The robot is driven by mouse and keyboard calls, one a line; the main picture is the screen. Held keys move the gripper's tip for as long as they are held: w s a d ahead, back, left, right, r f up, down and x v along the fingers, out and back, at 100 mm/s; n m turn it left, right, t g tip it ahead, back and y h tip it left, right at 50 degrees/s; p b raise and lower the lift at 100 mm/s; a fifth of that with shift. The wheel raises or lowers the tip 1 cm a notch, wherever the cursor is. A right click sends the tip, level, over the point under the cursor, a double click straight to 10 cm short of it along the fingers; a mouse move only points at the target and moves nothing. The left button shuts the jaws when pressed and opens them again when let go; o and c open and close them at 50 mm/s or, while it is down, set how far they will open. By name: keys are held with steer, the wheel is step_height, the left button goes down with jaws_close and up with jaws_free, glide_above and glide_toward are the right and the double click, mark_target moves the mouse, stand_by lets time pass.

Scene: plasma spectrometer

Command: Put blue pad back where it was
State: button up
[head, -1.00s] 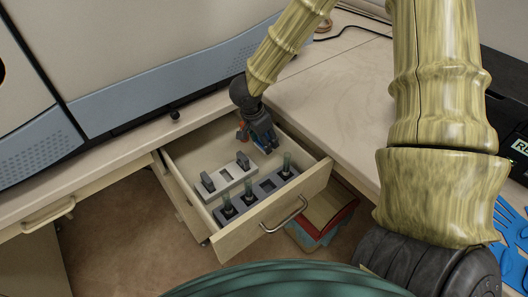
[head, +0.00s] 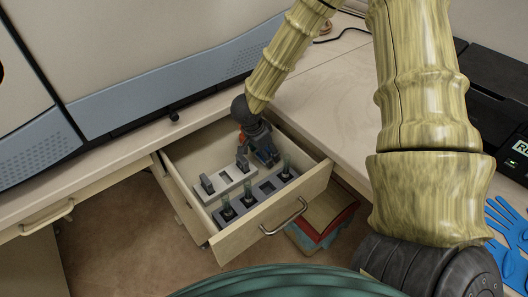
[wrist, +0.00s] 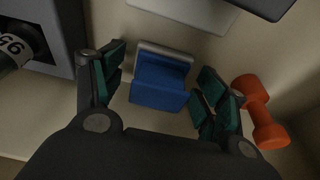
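The blue pad (wrist: 160,88) lies in the open drawer (head: 262,236), between my gripper's spread fingers in the wrist view. A gap shows between the pad and the fingers on both sides. My gripper (head: 268,156) is open and reaches down into the drawer's back right part; it also shows in the wrist view (wrist: 159,82). In the head view the gripper hides most or all of the pad. A light grey holder (head: 229,178) beside the gripper has two dark upright pieces and an empty slot between them.
A dark grey rack (head: 256,198) with several greenish vials stands in the drawer's front part. An orange dumbbell-shaped piece (wrist: 260,110) lies right of the fingers in the wrist view. The drawer walls enclose the gripper closely. Blue gloves (head: 508,225) lie on the bench at right.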

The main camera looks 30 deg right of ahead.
steer(key=p+v, duration=0.1)
steer(key=v, duration=1.1)
stand_by(0.4)
